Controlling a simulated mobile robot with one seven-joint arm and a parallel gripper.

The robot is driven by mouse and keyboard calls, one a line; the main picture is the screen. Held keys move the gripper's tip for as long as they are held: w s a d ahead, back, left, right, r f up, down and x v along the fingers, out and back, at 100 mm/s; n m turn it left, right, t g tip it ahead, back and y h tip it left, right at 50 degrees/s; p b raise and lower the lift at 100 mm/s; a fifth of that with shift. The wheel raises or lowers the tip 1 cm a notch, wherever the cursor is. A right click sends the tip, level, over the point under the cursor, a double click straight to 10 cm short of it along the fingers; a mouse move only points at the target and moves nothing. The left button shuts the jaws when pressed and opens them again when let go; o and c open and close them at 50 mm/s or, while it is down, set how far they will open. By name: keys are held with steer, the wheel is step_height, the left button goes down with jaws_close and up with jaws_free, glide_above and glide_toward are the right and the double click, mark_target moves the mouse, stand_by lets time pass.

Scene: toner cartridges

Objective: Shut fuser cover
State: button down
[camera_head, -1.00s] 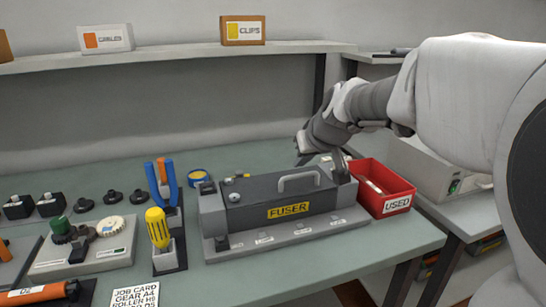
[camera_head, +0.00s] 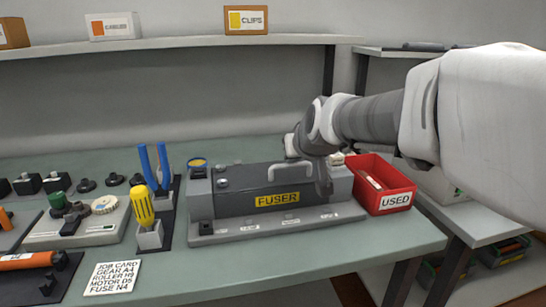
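The fuser unit (camera_head: 201,208) is a grey block on a grey base plate, standing on the green bench. Its dark cover (camera_head: 240,203) carries a yellow FUSER label (camera_head: 278,199) and a light arched handle (camera_head: 290,166). The cover lies down between the end blocks and looks closed; I cannot tell if it is fully seated. My gripper (camera_head: 323,190) points down at the cover's right end, right of the handle, and hides part of that end. I cannot make out its finger gap or whether it touches the cover.
A red USED bin (camera_head: 383,202) stands close right of the fuser. A yellow screwdriver (camera_head: 144,206) and blue-handled pliers (camera_head: 146,165) stand in holders at its left. A gear tray (camera_head: 70,238) and job card (camera_head: 113,277) lie farther left.

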steer(key=shift+s+d+f, duration=0.1)
steer(key=shift+s+f, duration=0.15)
steer(key=shift+f, duration=0.5)
steer(key=shift+s+d+f, duration=0.1)
steer(key=shift+s+f, duration=0.1)
steer(key=shift+f, duration=0.5)
steer(key=r+p, duration=0.1)
steer(key=r, duration=0.1)
steer(key=w+r+p, duration=0.1)
steer(key=r, duration=0.1)
steer(key=r+p, duration=0.1)
steer(key=r, duration=0.2)
steer(key=shift+w+a+p, duration=0.1)
steer(key=shift+w+p, duration=0.2)
steer(key=b, duration=0.1)
glide_toward(291, 175)
steer(key=s, duration=0.2)
steer(key=s+d+f+m+g+h, duration=0.1)
steer(key=s+d+f+g, duration=0.15)
steer(key=s, duration=0.75)
steer(key=s+d+f+m+g+h, duration=0.1)
steer(key=s+d+f+g, duration=0.2)
steer(key=s, duration=0.7)
step_height(291, 175, up, 23)
steer(key=s+d+p, duration=0.1)
steer(key=p, duration=2.2)
steer(key=shift+s+d+t, duration=0.3)
steer(key=shift+d+t, duration=0.05)
steer(key=shift+t, duration=0.1)
